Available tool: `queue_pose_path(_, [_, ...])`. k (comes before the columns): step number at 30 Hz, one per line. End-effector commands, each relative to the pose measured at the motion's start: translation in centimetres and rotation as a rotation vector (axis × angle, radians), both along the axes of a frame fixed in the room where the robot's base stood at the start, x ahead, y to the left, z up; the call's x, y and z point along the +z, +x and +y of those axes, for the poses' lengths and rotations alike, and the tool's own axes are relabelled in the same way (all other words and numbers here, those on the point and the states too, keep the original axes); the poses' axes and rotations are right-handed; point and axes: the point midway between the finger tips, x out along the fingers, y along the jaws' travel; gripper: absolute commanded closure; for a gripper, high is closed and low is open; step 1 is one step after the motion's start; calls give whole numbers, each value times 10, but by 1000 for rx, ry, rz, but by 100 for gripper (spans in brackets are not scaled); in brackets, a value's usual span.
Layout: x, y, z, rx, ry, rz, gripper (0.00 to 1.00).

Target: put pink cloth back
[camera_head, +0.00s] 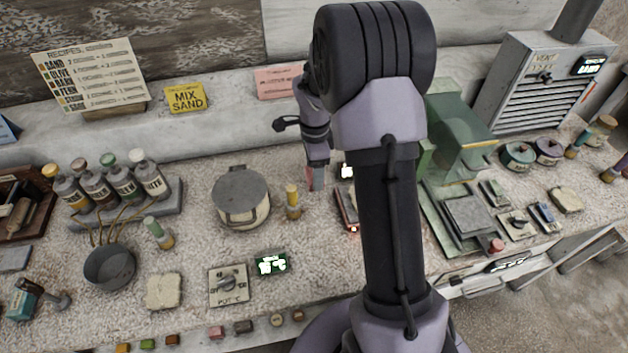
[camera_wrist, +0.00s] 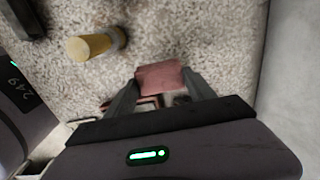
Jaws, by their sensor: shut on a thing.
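My gripper (camera_head: 316,182) is low over the speckled worktop, near the back wall. In the wrist view its two fingers (camera_wrist: 160,84) are closed on a small dusty-pink piece (camera_wrist: 158,74), which looks like the pink cloth. Only a small pinkish patch beside the fingers shows in the head view (camera_head: 309,178); my arm and the fingers hide the rest. I cannot tell whether the cloth touches the worktop. A narrow reddish-brown holder (camera_head: 345,210) lies just right of the gripper, partly behind my arm.
A lidded grey pot (camera_head: 240,196) is farther left. A small lit display (camera_head: 347,171) and a green press (camera_head: 458,140) are to the right. Worktop in front is partly clear.

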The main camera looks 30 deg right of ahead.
Motion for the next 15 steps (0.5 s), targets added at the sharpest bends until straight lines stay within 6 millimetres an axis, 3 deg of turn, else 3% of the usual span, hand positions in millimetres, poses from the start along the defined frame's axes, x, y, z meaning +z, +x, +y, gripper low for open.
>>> queue_pose_path(5, [-38,1,0,1,1,2,70])
queue_pose_path(15, [-40,1,0,2,0,-1,70])
